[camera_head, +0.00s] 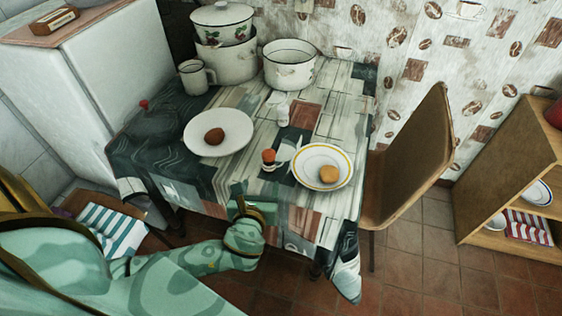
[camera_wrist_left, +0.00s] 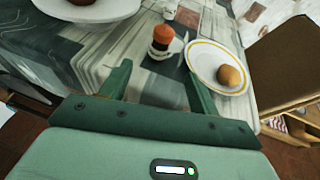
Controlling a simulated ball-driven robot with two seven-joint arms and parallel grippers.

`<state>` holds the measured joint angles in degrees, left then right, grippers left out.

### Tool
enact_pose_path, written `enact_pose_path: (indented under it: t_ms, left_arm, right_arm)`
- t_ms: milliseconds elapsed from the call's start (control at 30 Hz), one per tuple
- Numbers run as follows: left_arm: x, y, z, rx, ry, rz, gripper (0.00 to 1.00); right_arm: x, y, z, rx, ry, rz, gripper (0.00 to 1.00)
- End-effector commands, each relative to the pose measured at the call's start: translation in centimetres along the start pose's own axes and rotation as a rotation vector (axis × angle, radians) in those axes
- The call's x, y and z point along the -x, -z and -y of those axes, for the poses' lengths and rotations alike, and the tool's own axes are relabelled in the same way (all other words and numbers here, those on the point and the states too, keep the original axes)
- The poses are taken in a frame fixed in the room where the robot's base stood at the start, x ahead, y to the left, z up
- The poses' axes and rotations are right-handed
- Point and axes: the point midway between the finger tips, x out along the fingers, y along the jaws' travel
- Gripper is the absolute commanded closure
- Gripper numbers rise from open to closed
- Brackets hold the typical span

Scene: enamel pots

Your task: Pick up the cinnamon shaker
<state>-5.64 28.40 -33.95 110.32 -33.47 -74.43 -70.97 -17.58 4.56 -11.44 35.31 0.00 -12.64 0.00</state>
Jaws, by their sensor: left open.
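My left gripper (camera_head: 255,196) is at the table's front edge, short of the shaker. Its two green fingers are spread and empty in the left wrist view (camera_wrist_left: 157,76). My right gripper is not in view.
A yellow-rimmed plate (camera_head: 311,178) with a round bun (camera_head: 329,174) is close right of the shaker. A white plate (camera_head: 240,122) with a brown item (camera_head: 214,136) lies behind left. A white shaker (camera_head: 283,114), mug (camera_head: 194,78) and pots (camera_head: 289,70) stand farther back. A chair (camera_head: 408,155) is at right.

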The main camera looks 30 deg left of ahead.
Motion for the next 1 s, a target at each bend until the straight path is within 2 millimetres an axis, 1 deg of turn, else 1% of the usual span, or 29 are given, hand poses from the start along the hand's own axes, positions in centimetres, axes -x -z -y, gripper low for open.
enact_pose_path:
  t_ms: [67, 133, 300, 433, 500, 667, 767, 900, 1000]
  left_arm:
    - [-0.8, 0.1, -0.1, -0.038, -0.007, 0.002, 0.39]
    - [-2.0, 0.2, -0.1, -0.046, -0.007, 0.002, 0.39]
    - [-6.4, 0.4, -0.1, -0.042, -0.007, 0.0, 0.39]
    - [-9.2, 0.4, -0.1, -0.04, -0.007, -0.002, 0.39]
    - [-10.2, 0.4, -0.1, -0.04, -0.006, -0.003, 0.39]
    - [-11.4, 0.2, -0.1, -0.038, -0.005, -0.002, 0.39]
    - [-12.8, 0.2, 0.1, -0.037, -0.006, -0.003, 0.39]
    - [-15.2, 0.2, 0.3, -0.038, -0.006, -0.004, 0.39]
    - [-16.2, 0.1, 0.3, -0.038, -0.006, -0.005, 0.39]
  right_arm:
    - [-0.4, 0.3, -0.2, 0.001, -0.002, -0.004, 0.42]
    - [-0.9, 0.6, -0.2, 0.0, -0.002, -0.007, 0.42]
    - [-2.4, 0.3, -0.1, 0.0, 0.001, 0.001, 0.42]
    - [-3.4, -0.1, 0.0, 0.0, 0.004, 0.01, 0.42]
    - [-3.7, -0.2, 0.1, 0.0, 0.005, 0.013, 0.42]
    - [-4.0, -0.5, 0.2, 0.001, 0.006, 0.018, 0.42]
    - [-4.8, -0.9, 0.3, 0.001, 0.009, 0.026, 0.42]
    - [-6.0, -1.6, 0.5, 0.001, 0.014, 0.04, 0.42]
    - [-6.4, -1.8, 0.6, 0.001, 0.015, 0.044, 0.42]
